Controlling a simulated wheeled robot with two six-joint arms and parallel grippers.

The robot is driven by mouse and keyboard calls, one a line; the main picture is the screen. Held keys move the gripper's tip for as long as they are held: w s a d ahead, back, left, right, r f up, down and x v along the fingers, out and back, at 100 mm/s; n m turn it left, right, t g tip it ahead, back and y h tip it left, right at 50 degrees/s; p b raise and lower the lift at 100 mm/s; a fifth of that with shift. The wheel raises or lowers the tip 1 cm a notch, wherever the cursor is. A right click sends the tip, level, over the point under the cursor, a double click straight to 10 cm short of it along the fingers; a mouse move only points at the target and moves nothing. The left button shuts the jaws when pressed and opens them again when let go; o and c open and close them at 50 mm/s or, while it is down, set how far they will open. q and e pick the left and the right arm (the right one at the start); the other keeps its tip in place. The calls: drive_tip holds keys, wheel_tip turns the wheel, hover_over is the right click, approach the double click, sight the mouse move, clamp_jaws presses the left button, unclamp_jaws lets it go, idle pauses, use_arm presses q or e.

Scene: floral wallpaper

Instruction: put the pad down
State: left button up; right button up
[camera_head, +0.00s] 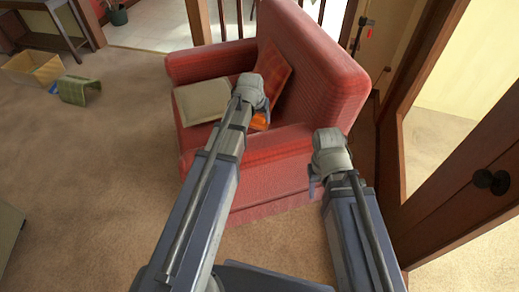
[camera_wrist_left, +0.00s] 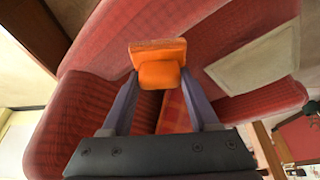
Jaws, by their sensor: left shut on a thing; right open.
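The orange pad (camera_head: 260,122) shows just beyond the end of my left arm in the head view, partly hidden by the wrist. In the left wrist view the pad (camera_wrist_left: 158,50) is a small orange block with a wider flat top. My left gripper (camera_wrist_left: 160,85) is shut on it, one finger at each side. In the head view my left gripper (camera_head: 258,112) is over the red armchair's seat area; I cannot tell if the pad touches the chair. My right gripper (camera_head: 313,183) is open and empty, in front of the chair's near armrest.
The red armchair (camera_head: 330,75) holds a beige cushion (camera_head: 203,102) and a plaid pillow (camera_head: 274,72). A cardboard box (camera_head: 35,68) and a green stool-like object (camera_head: 78,90) stand at the left. A wooden door (camera_head: 465,205) is at the right.

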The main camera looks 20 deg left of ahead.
use_arm(q)
drive_tip(key=shift+f, duration=0.1)
wheel_tip(320, 180, down, 10)
drive_tip(key=b, duration=0.9)
drive_tip(key=shift+b, duration=0.4)
drive_tip(key=shift+f, duration=0.1)
drive_tip(key=o, duration=1.2)
